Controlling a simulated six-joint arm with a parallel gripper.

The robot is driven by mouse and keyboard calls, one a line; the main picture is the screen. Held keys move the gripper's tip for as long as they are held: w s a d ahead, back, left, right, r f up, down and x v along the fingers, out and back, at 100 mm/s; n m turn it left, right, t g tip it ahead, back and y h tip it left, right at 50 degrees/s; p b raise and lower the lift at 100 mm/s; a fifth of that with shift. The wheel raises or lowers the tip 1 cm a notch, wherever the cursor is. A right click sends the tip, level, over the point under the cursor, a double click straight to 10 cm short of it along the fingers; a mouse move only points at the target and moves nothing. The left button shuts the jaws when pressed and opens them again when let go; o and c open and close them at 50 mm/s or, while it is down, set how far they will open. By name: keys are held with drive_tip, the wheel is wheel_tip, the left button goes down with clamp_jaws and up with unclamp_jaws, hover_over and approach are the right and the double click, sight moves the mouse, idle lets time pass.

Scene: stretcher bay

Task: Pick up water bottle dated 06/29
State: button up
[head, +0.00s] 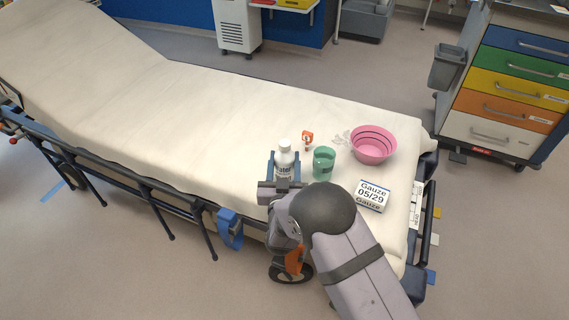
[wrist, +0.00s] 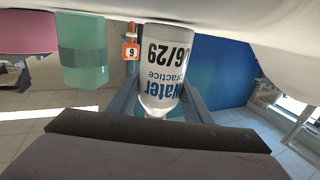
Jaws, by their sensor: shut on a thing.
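The water bottle (head: 284,160) is white with a white cap and stands upright near the front edge of the stretcher mattress. In the wrist view the bottle (wrist: 160,62) appears upside down, and its label reads "Water", "Practice" and a date ending "6/29"; the first digit is partly cut off. My gripper (head: 284,168) has its blue-grey fingers on both sides of the bottle and is shut on it. The fingers (wrist: 160,100) also show in the wrist view. I cannot tell whether the bottle's base is clear of the mattress.
A green cup (head: 324,164) stands close right of the bottle. A small orange numbered tag (head: 307,138) is behind it. A pink basin (head: 374,145) and a gauze box (head: 372,195) marked 05/29 lie further right. The stretcher mattress (head: 180,100) is bare to the left.

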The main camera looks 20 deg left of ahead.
sight(285, 143)
drive_tip(key=shift+r, duration=0.15)
wheel_tip(285, 143, up, 10)
drive_tip(key=shift+f, duration=0.1)
idle(0.5)
